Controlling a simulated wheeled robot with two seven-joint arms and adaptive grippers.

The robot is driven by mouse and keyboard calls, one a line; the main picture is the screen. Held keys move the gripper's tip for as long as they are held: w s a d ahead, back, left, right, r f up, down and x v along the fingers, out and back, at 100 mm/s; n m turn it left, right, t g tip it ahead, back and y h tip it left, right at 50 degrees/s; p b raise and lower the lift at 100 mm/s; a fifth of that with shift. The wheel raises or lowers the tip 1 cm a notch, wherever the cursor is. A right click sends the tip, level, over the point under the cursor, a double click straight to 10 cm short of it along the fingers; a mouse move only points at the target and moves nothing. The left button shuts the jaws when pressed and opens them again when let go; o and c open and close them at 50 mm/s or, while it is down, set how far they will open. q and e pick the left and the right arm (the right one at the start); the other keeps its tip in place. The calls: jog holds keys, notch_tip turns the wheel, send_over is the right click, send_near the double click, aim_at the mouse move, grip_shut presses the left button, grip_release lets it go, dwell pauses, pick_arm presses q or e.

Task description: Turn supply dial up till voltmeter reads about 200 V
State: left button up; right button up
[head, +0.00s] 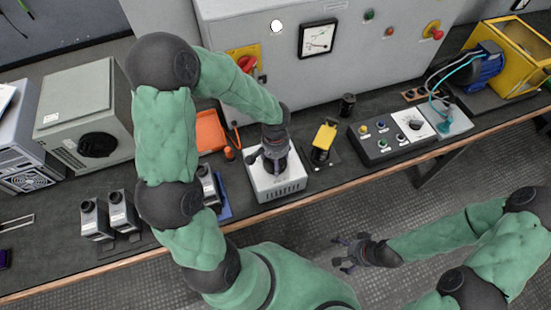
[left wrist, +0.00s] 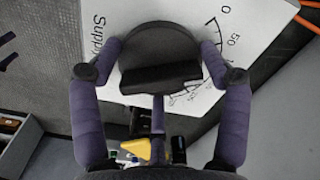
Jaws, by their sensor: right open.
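The supply box (head: 290,187), pale with a light top, stands near the bench's front edge. My left gripper (head: 270,160) is over it and hides its dial in the head view. In the left wrist view, the round black dial (left wrist: 160,45) with its raised bar sits between my left gripper's fingers (left wrist: 162,55), which press on both sides of it. "Supply" and scale marks 0 and 50 show around it. The voltmeter (head: 318,39), white-faced in a black frame, is on the grey cabinet; its numbers are too small to read. My right gripper (head: 347,256) is open and empty, in front of the bench.
The grey cabinet (head: 280,75) stands behind the supply box. A yellow-topped device (head: 325,137) and a button panel (head: 380,140) are to the right. Floor (head: 400,205) in front is open.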

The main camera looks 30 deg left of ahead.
pick_arm(q)
jog(key=shift+w+r+m, duration=0.1)
jog(key=shift+w+m, duration=0.05)
jog(key=shift+m, duration=0.15)
jog(key=shift+r+m+p, duration=0.1)
jog(key=shift+m+p, duration=0.35)
jog(key=shift+m, duration=0.45)
jog(key=shift+w+m+p, duration=0.15)
jog(key=shift+m+p, duration=0.5)
jog(key=shift+m, duration=1.05)
jog(key=o, duration=1.1)
jog(key=shift+d, duration=0.1)
notch_tip(320, 180, up, 12)
jog(key=shift+f, duration=0.1)
